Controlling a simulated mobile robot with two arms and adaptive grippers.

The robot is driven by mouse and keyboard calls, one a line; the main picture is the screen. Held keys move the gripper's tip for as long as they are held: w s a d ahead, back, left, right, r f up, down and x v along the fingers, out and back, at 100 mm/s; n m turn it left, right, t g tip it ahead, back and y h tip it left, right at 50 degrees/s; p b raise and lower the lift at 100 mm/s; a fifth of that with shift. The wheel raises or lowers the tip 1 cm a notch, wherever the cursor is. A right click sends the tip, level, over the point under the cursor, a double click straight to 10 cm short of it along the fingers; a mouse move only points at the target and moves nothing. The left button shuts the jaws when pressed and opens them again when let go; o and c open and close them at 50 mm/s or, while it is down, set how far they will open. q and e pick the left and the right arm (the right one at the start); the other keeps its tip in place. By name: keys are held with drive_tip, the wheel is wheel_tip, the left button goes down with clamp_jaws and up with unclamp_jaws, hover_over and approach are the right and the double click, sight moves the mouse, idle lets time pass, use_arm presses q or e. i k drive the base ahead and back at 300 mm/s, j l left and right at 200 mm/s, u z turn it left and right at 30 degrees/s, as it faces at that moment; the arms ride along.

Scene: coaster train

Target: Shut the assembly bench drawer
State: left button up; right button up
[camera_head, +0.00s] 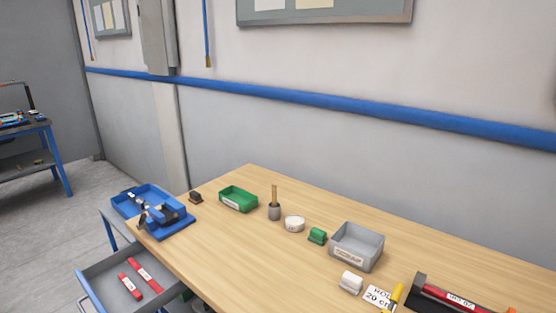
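The assembly bench (237,270) has a light wooden top and fills the lower middle and right of the head view. Its grey drawer (96,272) stands open at the lower left, sticking out past the bench's left edge. Two red pieces (146,274) with white marks lie inside the drawer. The drawer's near end is cut off by the picture's bottom edge. Neither of my grippers shows in this view.
A blue vise-like fixture (169,222) stands at the bench's left corner, beside a blue tray (137,200). Green (238,198) and grey (357,247) bins and small items are on the top. Open floor (40,235) lies left of the drawer.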

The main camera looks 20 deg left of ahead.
sight(101, 283)
drive_tip(key=j+u, duration=0.15)
drive_tip(key=u, duration=0.35)
drive_tip(key=j+u, duration=0.15)
drive_tip(key=u, duration=0.3)
drive_tip(key=j+u, duration=0.1)
drive_tip(key=u, duration=0.4)
drive_tip(key=i+u, duration=0.15)
drive_tip(key=u, duration=0.3)
